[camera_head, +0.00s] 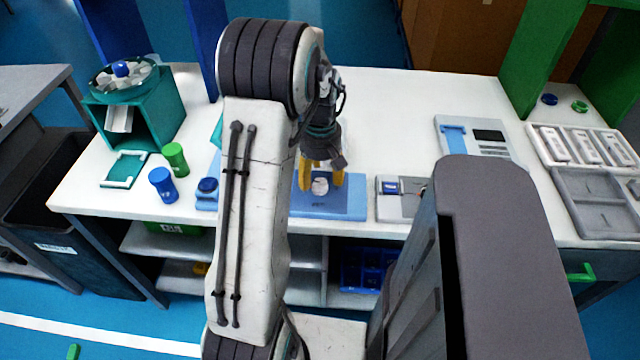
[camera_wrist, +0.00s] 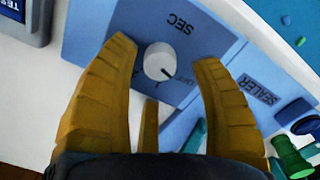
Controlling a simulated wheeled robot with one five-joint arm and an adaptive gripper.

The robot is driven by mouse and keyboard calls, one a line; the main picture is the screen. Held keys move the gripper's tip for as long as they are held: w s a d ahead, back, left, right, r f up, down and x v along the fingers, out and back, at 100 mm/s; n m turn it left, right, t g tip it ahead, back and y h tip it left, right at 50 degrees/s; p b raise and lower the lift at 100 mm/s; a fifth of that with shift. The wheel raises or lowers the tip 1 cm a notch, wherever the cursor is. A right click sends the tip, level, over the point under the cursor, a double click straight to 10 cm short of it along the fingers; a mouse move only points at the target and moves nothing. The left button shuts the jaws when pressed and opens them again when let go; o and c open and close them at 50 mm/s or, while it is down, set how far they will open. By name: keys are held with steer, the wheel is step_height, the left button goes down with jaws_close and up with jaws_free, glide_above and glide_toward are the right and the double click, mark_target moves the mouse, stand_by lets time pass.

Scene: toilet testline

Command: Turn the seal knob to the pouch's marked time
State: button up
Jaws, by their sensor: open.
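The seal knob (camera_wrist: 160,62) is a round, pale grey dial on the blue sealer panel (camera_wrist: 205,38). Its dark pointer line faces the lower right in the wrist view, toward the partly covered OFF mark. A SEC label stands beyond it, and other scale marks are partly hidden by a finger. My gripper (camera_wrist: 164,60) is open, with one yellow finger on each side of the knob and visible gaps. In the head view, my gripper (camera_head: 321,178) is over the sealer's blue base (camera_head: 345,208), with the knob (camera_head: 320,186) between the fingers. I cannot make out a pouch or its marked time.
A white tray (camera_head: 545,162) of cassettes is farther right. The bench behind my gripper is clear.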

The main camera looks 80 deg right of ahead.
mark_target(320, 183)
steer(key=shift+f, duration=1.75)
jaws_close()
